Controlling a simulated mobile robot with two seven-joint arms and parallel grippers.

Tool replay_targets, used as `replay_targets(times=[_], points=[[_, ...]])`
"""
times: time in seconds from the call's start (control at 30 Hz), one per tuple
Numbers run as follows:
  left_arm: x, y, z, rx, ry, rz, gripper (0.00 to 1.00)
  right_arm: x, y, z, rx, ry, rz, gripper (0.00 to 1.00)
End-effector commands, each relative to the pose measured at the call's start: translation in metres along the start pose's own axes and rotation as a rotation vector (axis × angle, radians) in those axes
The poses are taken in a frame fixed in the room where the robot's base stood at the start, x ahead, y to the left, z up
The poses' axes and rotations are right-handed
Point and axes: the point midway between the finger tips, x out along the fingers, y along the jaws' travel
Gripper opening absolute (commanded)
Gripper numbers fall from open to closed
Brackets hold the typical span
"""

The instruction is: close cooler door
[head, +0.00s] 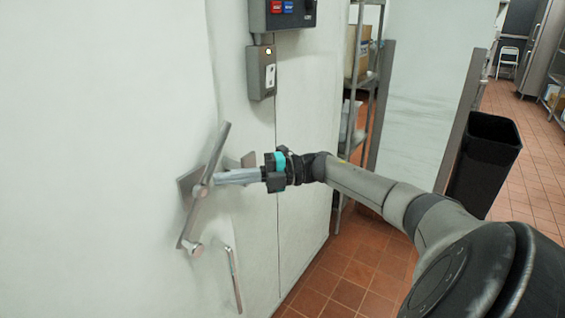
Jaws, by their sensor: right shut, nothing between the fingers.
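The cooler door (90,160) is the large white panel filling the left of the head view. Its metal latch handle (213,158) is a long bar on a mount, standing out near the door's right edge. My right gripper (218,178) reaches in from the right with its fingers shut and empty. Its fingertips are at the handle's middle; I cannot tell whether they touch it. The door looks nearly in line with the white wall beside it; whether a gap is left is unclear. My left gripper is not in view.
A control box (283,14) and a grey switch box (261,72) are on the wall above my gripper. A second metal handle (233,280) is lower down. A metal shelf rack (373,95) and a black bin (484,165) stand to the right. Tiled floor (530,175) is clear at far right.

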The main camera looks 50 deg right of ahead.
Motion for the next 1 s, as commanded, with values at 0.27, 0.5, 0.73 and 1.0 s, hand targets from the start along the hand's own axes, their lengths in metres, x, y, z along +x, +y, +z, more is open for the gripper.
replay_targets(times=[0.27, 0.5, 0.73, 1.0], points=[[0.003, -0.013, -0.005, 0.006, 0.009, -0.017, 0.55, -0.073, 0.006, 0.013, -0.011, -0.062, 0.005, 0.0], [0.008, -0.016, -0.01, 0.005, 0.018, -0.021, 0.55, -0.127, 0.004, 0.002, -0.012, -0.024, 0.003, 0.0], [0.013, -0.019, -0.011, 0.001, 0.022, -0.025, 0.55, -0.155, 0.004, -0.003, -0.012, -0.003, 0.004, 0.0], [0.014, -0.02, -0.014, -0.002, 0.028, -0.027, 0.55, -0.162, 0.005, -0.006, -0.011, 0.005, 0.003, 0.0]])
